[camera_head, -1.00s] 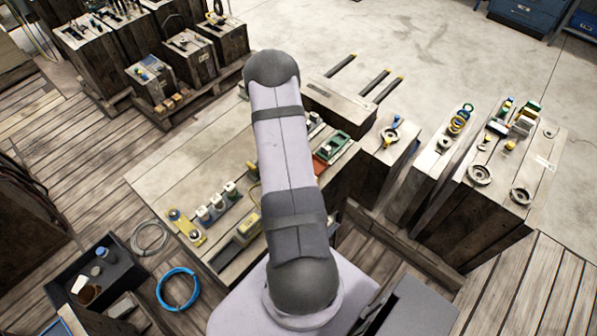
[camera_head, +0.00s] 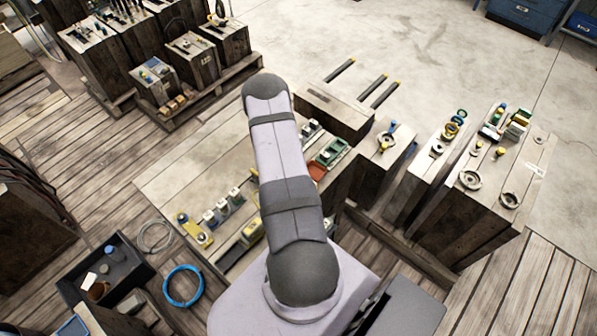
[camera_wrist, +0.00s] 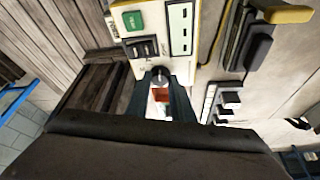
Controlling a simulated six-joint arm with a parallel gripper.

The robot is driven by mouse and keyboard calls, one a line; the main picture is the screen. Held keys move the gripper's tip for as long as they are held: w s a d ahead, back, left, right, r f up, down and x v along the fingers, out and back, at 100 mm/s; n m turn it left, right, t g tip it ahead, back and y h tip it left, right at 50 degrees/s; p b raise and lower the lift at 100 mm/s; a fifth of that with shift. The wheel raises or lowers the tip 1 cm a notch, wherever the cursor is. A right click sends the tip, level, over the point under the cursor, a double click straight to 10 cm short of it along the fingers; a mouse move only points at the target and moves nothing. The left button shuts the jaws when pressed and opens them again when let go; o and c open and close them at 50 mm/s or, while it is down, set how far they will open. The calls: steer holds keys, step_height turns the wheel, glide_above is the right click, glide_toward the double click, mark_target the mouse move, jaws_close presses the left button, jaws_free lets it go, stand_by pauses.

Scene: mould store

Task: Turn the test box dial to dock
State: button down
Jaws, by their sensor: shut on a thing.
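The test box (camera_wrist: 150,20) shows at the top of the wrist view as a pale panel with yellow edges, a green patch and a white strip with dark slots. Its dial (camera_wrist: 159,75) is a dark grey round knob at the panel's lower edge. My gripper (camera_wrist: 160,84) has its two dark fingers on either side of the dial, shut on it. Small print around the dial is too small to read, so I cannot tell its setting. In the head view a yellow-edged box (camera_head: 252,232), probably the test box, is partly covered by my arm, and my gripper is hidden.
A black clamp-like part with a yellow handle (camera_wrist: 287,14) lies right of the box in the wrist view. In the head view, a blue cable coil (camera_head: 183,286) and a black tray (camera_head: 140,262) lie front left. Wooden crates with fittings (camera_head: 470,205) stand at right.

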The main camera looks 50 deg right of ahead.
steer(key=shift+w+d+r+m, duration=0.1)
steer(key=shift+m, duration=0.4)
steer(key=c, duration=1.5)
jaws_free()
steer(key=shift+c, duration=0.2)
steer(key=b+v, duration=0.1)
steer(key=v, duration=0.6)
steer(key=shift+b, duration=0.3)
steer(key=shift+w, duration=0.15)
